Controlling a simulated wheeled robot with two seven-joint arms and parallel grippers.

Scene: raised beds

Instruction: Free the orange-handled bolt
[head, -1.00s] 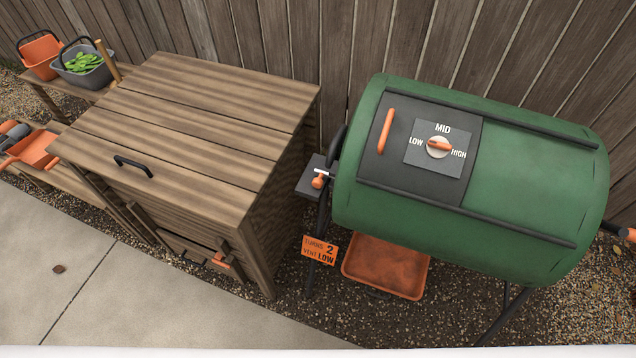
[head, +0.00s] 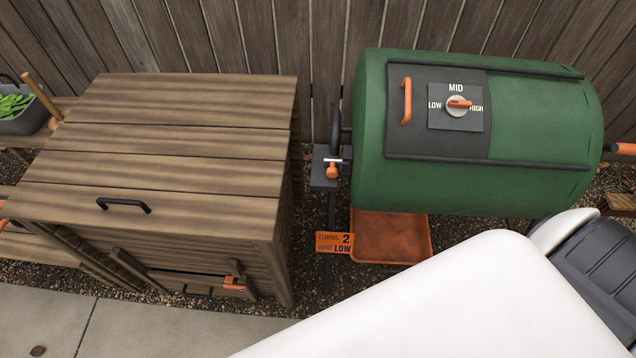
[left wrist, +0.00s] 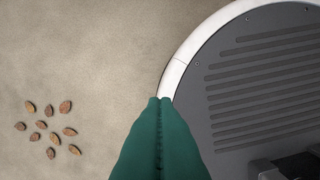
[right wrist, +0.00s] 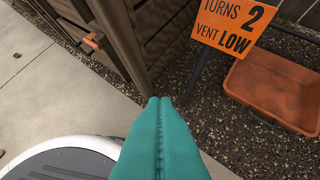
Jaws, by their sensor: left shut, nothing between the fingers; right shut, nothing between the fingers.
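A bolt with an orange handle (head: 332,170) and a silver pin sits on a dark bracket (head: 322,180) at the left end of the green drum (head: 540,130). A second orange-handled fitting (head: 234,283) is on the low front hatch of the wooden bin; it also shows in the right wrist view (right wrist: 93,40). My right gripper (right wrist: 160,99) is shut and empty, above the ground in front of the bin corner, apart from both. My left gripper (left wrist: 160,99) is shut and empty over the paving beside my base. Neither gripper shows in the head view.
The wooden bin (head: 180,145) stands left of the drum. An orange tray (head: 400,240) lies under the drum, beside a sign (head: 335,243) reading "TURNS 2 VENT LOW". The vent knob (head: 458,103) reads MID. Paving (head: 160,325) in front is clear apart from dry leaves (left wrist: 50,125).

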